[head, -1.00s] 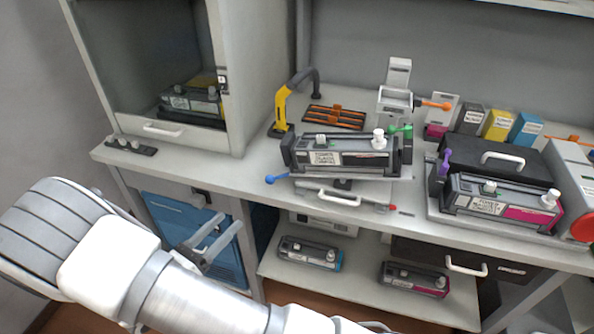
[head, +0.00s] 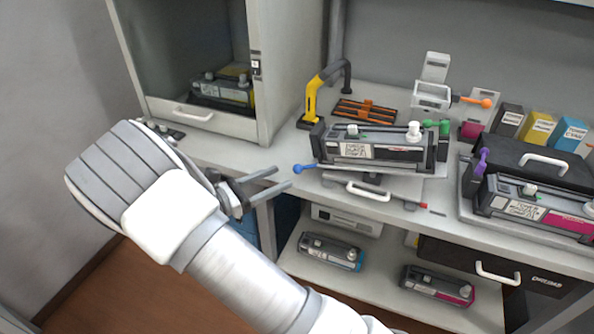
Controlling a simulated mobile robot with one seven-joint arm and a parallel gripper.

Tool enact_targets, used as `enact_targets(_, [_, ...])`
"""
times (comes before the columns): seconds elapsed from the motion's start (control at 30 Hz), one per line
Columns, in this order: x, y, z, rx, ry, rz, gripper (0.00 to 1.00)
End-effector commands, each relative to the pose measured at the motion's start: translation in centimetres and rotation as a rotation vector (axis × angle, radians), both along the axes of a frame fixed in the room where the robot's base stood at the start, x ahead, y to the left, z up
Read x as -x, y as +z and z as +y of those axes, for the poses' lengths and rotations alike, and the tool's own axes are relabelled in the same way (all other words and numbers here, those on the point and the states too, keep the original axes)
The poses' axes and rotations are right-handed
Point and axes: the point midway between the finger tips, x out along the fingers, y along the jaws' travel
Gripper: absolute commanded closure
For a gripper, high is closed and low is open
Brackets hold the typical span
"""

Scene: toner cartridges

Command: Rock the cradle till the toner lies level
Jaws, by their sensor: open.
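A black toner cartridge (head: 384,149) lies in the cradle (head: 441,150) on the bench, in the middle of the head view. The cradle has a blue-knobbed lever (head: 304,168) at its left end and a green knob (head: 436,125) at its right. The cartridge looks close to level, but I cannot see the toner inside it. My gripper (head: 287,178) is open and empty. Its two fingers point right, with their tips just left of and below the blue knob in the picture. I cannot tell whether they touch it.
A yellow-black curved arm (head: 318,96) stands behind the cradle's left end. A magenta-labelled cartridge (head: 535,208) sits at the right. A cabinet (head: 197,69) holding another cartridge is at left. Two cartridges (head: 330,250) lie on the lower shelf. A white handle (head: 368,192) juts out below the cradle.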

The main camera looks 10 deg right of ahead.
Motion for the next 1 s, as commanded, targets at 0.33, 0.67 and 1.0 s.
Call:
enact_targets(0.33, [-2.0,0.0,-5.4,0.0,-0.001,0.0,0.39])
enact_targets(0.67, [-2.4,0.0,-6.2,-0.001,0.002,0.0,0.39])
enact_targets(1.0, [-2.4,0.0,-6.2,0.0,0.001,0.0,0.84])
